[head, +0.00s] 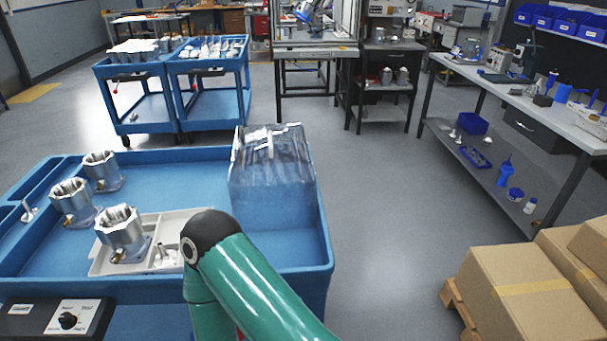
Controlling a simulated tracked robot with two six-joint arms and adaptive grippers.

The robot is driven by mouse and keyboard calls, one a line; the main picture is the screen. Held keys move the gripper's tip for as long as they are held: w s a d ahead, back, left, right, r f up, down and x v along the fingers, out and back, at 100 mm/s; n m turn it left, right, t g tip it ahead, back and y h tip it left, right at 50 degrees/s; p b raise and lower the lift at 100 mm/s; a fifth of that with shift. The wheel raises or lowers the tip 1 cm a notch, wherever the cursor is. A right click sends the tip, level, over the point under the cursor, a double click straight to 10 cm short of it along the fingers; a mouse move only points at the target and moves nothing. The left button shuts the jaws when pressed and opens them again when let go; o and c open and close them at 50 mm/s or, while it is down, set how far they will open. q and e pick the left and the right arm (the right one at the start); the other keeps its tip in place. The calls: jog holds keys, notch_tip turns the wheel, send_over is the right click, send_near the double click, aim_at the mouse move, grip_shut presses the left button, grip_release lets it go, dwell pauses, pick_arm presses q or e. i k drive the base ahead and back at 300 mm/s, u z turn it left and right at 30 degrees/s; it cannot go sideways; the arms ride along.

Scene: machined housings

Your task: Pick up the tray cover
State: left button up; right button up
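The tray cover (272,178) appears to be the clear, box-shaped cover at the back right corner of the blue cart. Its top carries a pale strip that may be a handle. A light grey tray (170,222) lies on the cart to the left and nearer, holding a machined housing (121,232) and small metal parts. One of my green arms rises from the bottom, and its black joint overlaps the tray's right end. Neither gripper shows in the head view, and nothing is seen touching the cover.
Two more housings stand at the left of the blue cart (325,250), whose raised rim surrounds its top. A dial box (60,318) sits at its near left edge. Cardboard boxes (525,290) are at lower right, a workbench (530,95) behind them. Open floor lies between.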

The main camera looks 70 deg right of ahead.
aim_at(272, 182)
jog(key=k, duration=0.85)
jog(key=u, duration=1.75)
jog(key=i, duration=0.1)
jog(key=z, duration=3)
jog(key=k, duration=0.25)
jog(key=u, duration=4.9)
jog(key=k, duration=0.5)
jog(key=z, duration=5.9)
